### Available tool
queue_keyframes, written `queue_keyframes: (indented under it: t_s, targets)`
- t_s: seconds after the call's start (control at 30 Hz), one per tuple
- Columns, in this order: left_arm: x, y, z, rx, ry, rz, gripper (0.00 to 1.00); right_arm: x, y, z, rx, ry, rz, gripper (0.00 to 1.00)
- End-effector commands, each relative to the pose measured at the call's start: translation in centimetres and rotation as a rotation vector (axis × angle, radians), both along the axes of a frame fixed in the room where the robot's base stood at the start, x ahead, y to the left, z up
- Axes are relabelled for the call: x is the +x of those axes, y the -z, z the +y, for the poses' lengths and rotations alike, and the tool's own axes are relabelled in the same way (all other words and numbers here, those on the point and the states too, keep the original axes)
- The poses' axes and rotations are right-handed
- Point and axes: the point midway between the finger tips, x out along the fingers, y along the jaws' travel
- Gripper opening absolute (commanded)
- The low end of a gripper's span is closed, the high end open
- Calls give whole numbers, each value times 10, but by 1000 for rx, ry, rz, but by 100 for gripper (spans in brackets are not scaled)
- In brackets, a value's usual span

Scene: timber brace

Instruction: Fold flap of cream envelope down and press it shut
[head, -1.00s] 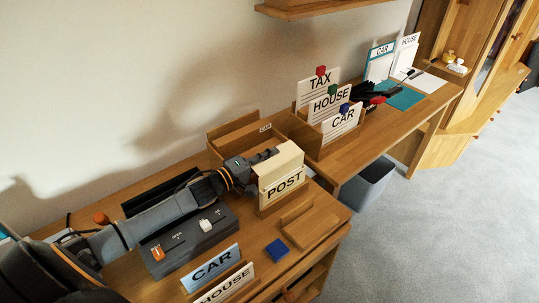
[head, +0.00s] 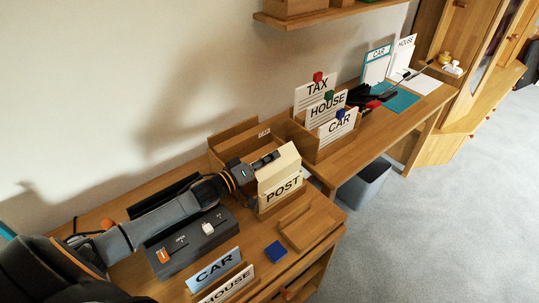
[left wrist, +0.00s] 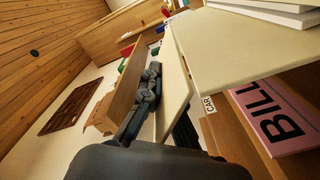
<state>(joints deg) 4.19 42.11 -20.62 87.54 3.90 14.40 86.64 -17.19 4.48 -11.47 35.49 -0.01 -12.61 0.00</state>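The cream envelope (head: 284,161) stands upright behind the POST card (head: 283,190) in a small wooden holder. In the left wrist view its broad cream panel (left wrist: 235,50) fills the upper right. A narrower cream panel (left wrist: 174,85), apparently its flap, stands up beside it at an angle. My left gripper (head: 276,156) is at the envelope's left side. In the left wrist view my left gripper's fingers (left wrist: 167,112) look apart, with the narrow panel between them; whether they touch it is unclear. My right gripper is out of view.
A wooden tray (head: 235,130) stands behind my left gripper. A grey switch box (head: 190,240), CAR card (head: 215,268) and blue block (head: 276,251) are nearby. A shallow wooden tray (head: 322,235) lies before the holder. A pink BILL card (left wrist: 275,120) shows in the left wrist view.

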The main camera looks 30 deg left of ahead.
Motion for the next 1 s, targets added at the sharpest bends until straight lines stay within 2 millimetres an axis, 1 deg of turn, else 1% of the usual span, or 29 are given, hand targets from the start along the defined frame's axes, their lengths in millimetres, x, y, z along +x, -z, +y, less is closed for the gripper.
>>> queue_keyframes:
  t_s: [0.2, 0.63, 0.7, 0.73, 0.77, 1.0]
  targets:
    - [-1, -2, -1, 45, 0, -19, 0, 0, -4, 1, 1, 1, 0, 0]
    - [-1, -1, -1, 53, -1, -21, 0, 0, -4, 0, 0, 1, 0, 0]
    - [-1, -1, -1, 53, -1, -21, 16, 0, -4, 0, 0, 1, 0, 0]
    - [-1, -1, -1, 53, -1, -21, 22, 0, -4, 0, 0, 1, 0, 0]
    - [-1, -1, -1, 53, -1, -21, 25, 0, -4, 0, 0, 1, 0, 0]
    - [-1, -2, -2, 53, 0, -22, 25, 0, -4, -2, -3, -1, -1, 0]
